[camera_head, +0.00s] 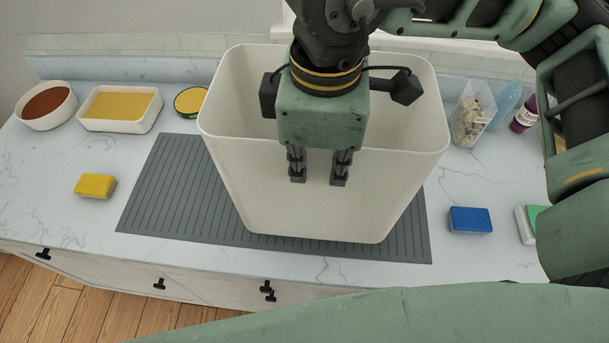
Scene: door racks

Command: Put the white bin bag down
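A large white bin (240,185), open at the top, appears to stand upright on the grey ribbed mat (160,195) in the middle of the counter. I cannot make out a separate white bag; the bin looks empty where its inside shows. My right gripper (318,182) points down over the bin's near rim. Its two fingers are apart, with the bin's near wall showing behind and between them, and nothing is between the fingertips. Whether they touch the wall is unclear. My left gripper is not in view.
The mat's left part is bare.

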